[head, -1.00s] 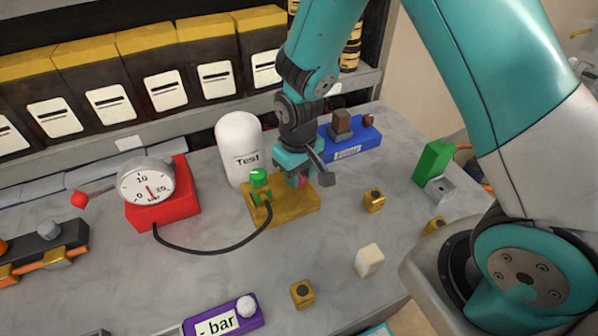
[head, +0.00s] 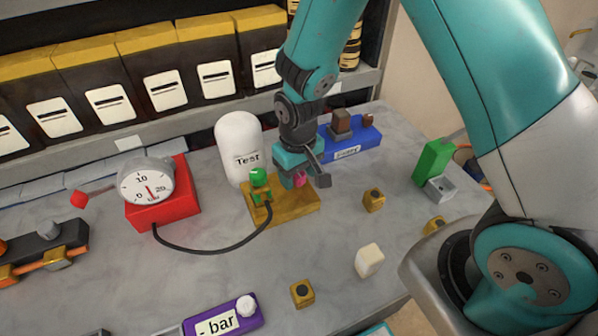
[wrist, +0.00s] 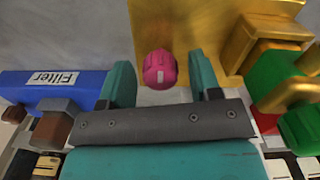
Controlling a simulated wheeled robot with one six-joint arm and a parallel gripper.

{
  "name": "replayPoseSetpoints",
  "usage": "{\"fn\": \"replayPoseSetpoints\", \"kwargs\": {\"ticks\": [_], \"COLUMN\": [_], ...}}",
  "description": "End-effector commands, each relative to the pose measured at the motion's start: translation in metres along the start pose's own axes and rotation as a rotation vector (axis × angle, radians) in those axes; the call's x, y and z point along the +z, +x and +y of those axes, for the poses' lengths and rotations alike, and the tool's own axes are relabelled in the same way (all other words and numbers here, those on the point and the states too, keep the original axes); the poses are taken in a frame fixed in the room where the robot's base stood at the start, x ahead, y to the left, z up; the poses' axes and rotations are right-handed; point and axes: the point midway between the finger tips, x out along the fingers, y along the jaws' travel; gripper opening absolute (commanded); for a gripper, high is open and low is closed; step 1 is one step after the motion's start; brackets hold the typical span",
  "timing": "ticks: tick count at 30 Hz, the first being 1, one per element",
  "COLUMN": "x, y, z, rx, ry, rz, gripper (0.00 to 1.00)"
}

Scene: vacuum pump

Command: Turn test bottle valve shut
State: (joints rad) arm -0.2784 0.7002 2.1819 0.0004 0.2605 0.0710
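The white bottle labelled "Test" (head: 238,140) stands upright behind a yellow base (head: 290,210). A pink knob (head: 300,180) shows at the right part of this base, partly hidden by my gripper (head: 304,174). In the wrist view, the pink knob (wrist: 160,68), with a white mark, lies between the two teal fingertips of my gripper (wrist: 162,80). Gaps show on both sides, so the gripper is open around or just above it; I cannot tell the height. A green fitting (head: 258,182) with a black hose stands on the base's left part.
A red gauge box (head: 165,205) stands left, joined by the black hose (head: 215,250). A blue "Filter" block (head: 348,148) lies close behind my gripper. Small brass blocks (head: 374,200) and a white cube (head: 369,261) lie to the right.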

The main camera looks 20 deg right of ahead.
Motion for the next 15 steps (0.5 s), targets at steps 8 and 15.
{"fn": "replayPoseSetpoints", "kwargs": {"ticks": [8, 15], "x": [-0.001, -0.002], "y": [-0.015, -0.070], "z": [0.000, 0.000], "rx": [-0.001, -0.001], "ry": [-0.001, -0.001], "rz": [0.005, 0.010], "gripper": [0.58, 0.58]}}
